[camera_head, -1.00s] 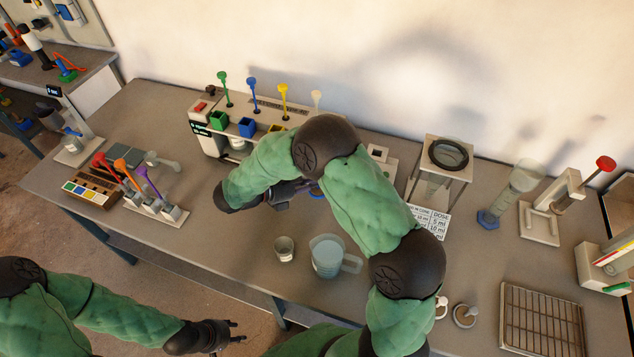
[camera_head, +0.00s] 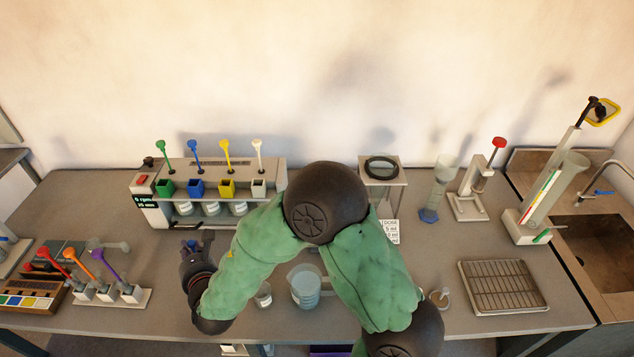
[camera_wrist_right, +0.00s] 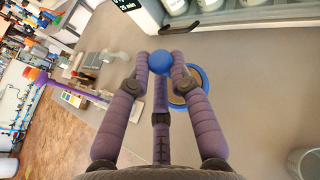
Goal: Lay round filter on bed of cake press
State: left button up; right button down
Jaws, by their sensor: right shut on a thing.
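My right gripper (camera_head: 195,246) is shut on a small blue ball knob (camera_wrist_right: 160,63) between its fingertips. A round disc with a blue rim (camera_wrist_right: 204,76), which looks like the round filter, shows behind the fingers in the right wrist view and is partly hidden by them. In the head view the gripper is over the bench in front of the green bin, with a bit of blue between its fingers. I cannot tell for sure which device is the cake press. A stand with a red-knobbed lever (camera_head: 470,203) is at the back right. My left gripper is out of view.
A dispenser (camera_head: 153,212) with several coloured scoops stands behind the gripper. A rack with red, orange and purple handles (camera_head: 135,297) is at left. A beaker (camera_head: 305,287) and a small cup (camera_head: 263,296) stand near my right arm. A wire tray (camera_head: 503,287) lies at right.

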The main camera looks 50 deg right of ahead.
aim_at(469, 207)
jog(key=k+l+z, duration=0.1)
jog(key=k+l, duration=0.2)
jog(key=k+l+z, duration=0.1)
jog(key=k+l, duration=0.2)
jog(key=l, duration=0.25)
jog(key=k+l+z, duration=0.1)
jog(key=k+l, duration=0.15)
jog(key=l, duration=0.2)
